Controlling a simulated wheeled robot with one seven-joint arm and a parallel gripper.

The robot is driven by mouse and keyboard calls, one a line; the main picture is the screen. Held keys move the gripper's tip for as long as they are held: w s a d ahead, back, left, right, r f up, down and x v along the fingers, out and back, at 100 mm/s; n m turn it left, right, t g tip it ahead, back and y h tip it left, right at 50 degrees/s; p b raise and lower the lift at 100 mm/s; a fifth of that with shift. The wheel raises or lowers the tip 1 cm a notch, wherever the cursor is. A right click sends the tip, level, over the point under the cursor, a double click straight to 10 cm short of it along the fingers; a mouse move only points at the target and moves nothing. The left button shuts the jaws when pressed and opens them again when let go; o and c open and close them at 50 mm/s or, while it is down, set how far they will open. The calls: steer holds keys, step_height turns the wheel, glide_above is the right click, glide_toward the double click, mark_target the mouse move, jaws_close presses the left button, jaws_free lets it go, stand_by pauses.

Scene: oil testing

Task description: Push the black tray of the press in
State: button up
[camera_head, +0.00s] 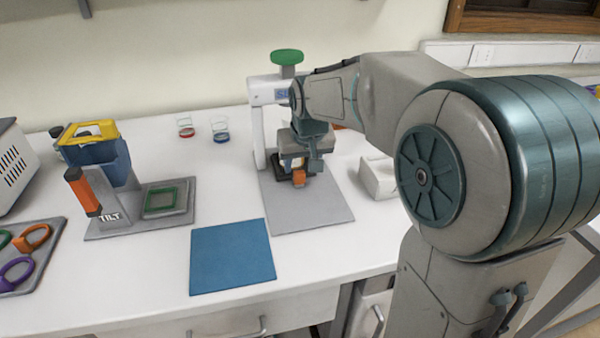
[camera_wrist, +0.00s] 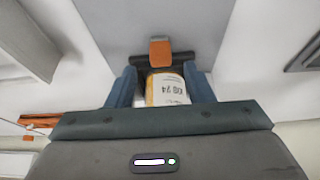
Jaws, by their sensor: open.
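The press (camera_head: 259,100) is white with a green knob on top and stands on a grey base plate. Its black tray (camera_head: 278,168) has an orange handle (camera_head: 299,178) at the front. The tray's dark edge (camera_wrist: 186,60) and the orange handle (camera_wrist: 160,50) also show in the wrist view. A labelled container (camera_wrist: 167,92) with an amber rim sits at the tray, between my fingers in the picture. My gripper (camera_head: 303,158) is over the tray with its fingers apart, one on each side of the container. I cannot tell whether they touch it. My arm hides part of the press.
A blue mat (camera_head: 232,257) lies in front of the press. A tilt stand (camera_head: 120,205) with a blue and yellow holder is at left. Two small beakers (camera_head: 220,130) stand behind. A white box (camera_head: 377,177) is close to the right of the press plate.

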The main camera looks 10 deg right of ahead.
mark_target(300, 172)
steer(key=shift+x, duration=2.15)
